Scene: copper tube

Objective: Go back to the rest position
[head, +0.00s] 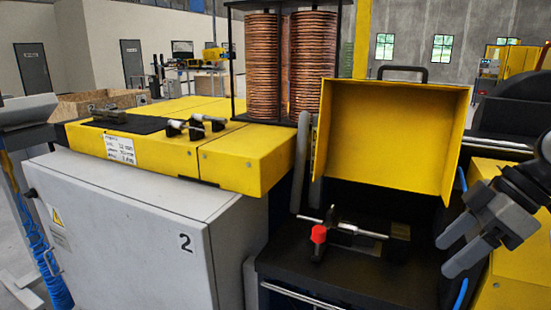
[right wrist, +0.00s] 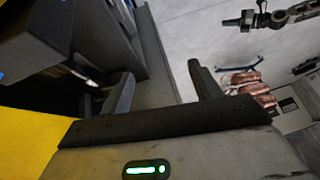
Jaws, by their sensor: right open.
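My right gripper (head: 447,256) comes in from the right edge of the head view, beside the open yellow-lidded machine. Its grey fingers are apart with nothing between them. In the right wrist view, the two dark fingers (right wrist: 162,88) also stand apart and empty, with the floor and machine side behind them. My left gripper does not show in the head view.
The raised yellow lid (head: 390,135) stands left of the right gripper. Below it, a fixture with a red knob (head: 319,234) sits on the black bed. Copper coils (head: 305,65) stand behind. A grey cabinet (head: 120,235) fills the left front.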

